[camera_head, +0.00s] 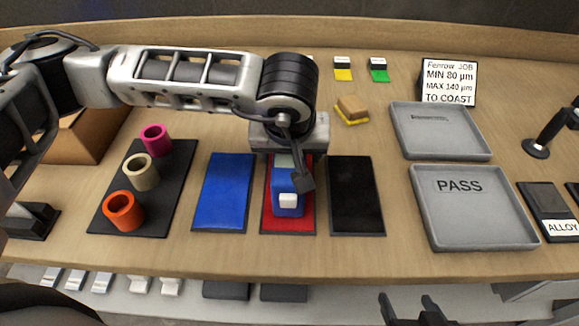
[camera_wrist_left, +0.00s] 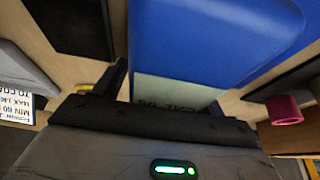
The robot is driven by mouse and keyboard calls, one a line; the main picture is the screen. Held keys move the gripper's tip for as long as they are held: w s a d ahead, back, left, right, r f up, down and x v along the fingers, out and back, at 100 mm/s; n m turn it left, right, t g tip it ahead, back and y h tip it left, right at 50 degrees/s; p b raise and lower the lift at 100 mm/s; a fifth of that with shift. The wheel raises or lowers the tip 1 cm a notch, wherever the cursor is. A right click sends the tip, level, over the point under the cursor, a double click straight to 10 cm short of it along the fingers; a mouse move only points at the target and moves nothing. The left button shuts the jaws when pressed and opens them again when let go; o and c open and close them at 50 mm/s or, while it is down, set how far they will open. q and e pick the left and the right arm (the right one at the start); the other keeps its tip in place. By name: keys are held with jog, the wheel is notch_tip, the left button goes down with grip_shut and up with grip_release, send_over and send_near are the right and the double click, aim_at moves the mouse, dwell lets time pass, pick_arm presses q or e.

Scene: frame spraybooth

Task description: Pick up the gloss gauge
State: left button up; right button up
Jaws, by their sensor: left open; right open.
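The gloss gauge, a blue block with a white button (camera_head: 288,200), lies on the red panel (camera_head: 267,226) in the middle of the bench. In the left wrist view the blue gauge (camera_wrist_left: 210,35) fills the upper middle, with its pale screen and upside-down text close to the gripper. My left gripper (camera_head: 291,168) is open right over the gauge's far end, and one dark finger shows against it. Contact cannot be told, and the arm hides part of the gauge. My right gripper (camera_head: 410,308) is open and empty at the bottom edge, in front of the bench.
A blue panel (camera_head: 224,190) and a black panel (camera_head: 356,195) flank the red one. Coloured cups stand on a black mat (camera_head: 168,200) at left. Grey trays, one marked PASS (camera_head: 475,225), lie at right. A sponge (camera_head: 351,110) lies behind.

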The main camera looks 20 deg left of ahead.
aim_at(290, 161)
pick_arm(q)
jog(key=shift+c, duration=0.3)
jog(key=c, duration=1.3)
pick_arm(e)
jog(key=shift+w+r, duration=0.1)
jog(key=shift+r, duration=0.05)
pick_arm(q)
jog(key=shift+r, duration=0.15)
jog(key=shift+r, duration=0.5)
jog(key=v, duration=0.3)
jog(key=s+b+v, duration=0.1)
jog(key=v, duration=0.5)
jog(key=shift+s+d+b, duration=0.3)
jog(key=shift+s+d, duration=0.1)
jog(key=shift+s, duration=0.1)
jog(key=s+d+r+b, duration=0.1)
jog(key=s+d+r, duration=0.1)
jog(key=s, duration=0.6)
jog(key=shift+r, duration=0.7)
pick_arm(e)
jog(key=shift+w+a+f, duration=0.15)
jog(key=shift+a+f, duration=0.1)
jog(key=shift+f, duration=0.05)
pick_arm(q)
jog(key=shift+s+d, duration=0.1)
pick_arm(e)
jog(key=shift+f, duration=0.1)
